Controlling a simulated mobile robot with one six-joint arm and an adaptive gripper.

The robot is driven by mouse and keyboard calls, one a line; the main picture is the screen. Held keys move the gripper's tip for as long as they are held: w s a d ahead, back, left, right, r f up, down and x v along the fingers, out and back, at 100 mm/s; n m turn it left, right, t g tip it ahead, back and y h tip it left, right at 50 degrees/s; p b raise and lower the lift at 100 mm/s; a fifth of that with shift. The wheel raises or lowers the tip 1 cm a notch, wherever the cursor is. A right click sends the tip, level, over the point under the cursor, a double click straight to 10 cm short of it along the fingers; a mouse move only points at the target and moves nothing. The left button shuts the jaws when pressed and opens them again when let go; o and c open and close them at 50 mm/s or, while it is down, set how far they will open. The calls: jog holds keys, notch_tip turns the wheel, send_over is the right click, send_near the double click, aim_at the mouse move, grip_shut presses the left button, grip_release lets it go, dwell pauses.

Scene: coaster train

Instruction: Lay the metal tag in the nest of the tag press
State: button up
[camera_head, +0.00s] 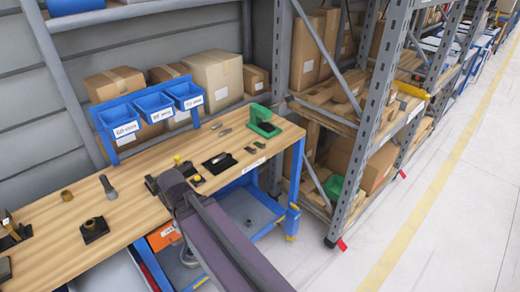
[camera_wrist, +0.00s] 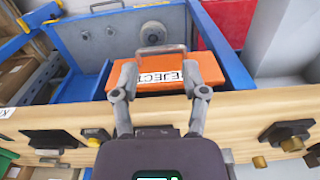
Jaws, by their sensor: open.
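A green press (camera_head: 264,121), which looks like the tag press, stands at the far right end of the wooden bench in the head view. Its nest is too small to make out. Small flat grey pieces (camera_head: 225,132) lie left of it, and a black pad (camera_head: 217,163) with a light piece on it lies nearer. I cannot tell which piece is the metal tag. My gripper (camera_wrist: 160,72) is open, with nothing visible held between its fingers. In the wrist view its fingers appear in front of an orange bin (camera_wrist: 210,72) marked REJECT. The press is not recognisable there.
The wooden bench (camera_head: 140,205) carries a dark-handled tool (camera_head: 108,187), a brass-coloured cylinder (camera_head: 66,196) and a black block (camera_head: 94,229). Blue labelled bins (camera_head: 155,106) stand along its back. A grey shelving post (camera_head: 352,170) rises right of the bench. The floor (camera_head: 440,220) at right is clear.

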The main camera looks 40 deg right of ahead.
jog(key=shift+o, duration=0.2)
jog(key=shift+o, duration=1)
jog(key=shift+w, duration=0.1)
jog(key=w+d+m+t+y+b, duration=0.1)
jog(key=w+d+m+t, duration=0.1)
jog(key=d+m, duration=0.4)
jog(key=w+d+m+t+y+b, duration=0.1)
jog(key=w+d+m+t+b, duration=0.1)
jog(key=d+m, duration=0.4)
jog(key=w+d+m+t+y+b, duration=0.1)
jog(key=w+d+m+t+y, duration=0.1)
jog(key=w+d+m, duration=0.2)
jog(key=shift+w+d+f+m+t+b, duration=0.15)
jog(key=shift+d+m+t+b, duration=0.2)
jog(key=shift+d+m, duration=1.3)
jog(key=s+d+r+m+t+h+b, duration=0.1)
jog(key=s+d+r+m+t, duration=0.1)
jog(key=d+m, duration=0.6)
jog(key=s+d+r+m+t+h+b, duration=0.1)
jog(key=d+m+t, duration=0.4)
jog(key=d, duration=0.9)
jog(key=s+r+m+h, duration=0.1)
jog(key=m, duration=0.2)
jog(key=shift+s+d+r+b, duration=0.15)
jog(key=shift+s+d+b, duration=0.05)
jog(key=shift+d+b, duration=0.2)
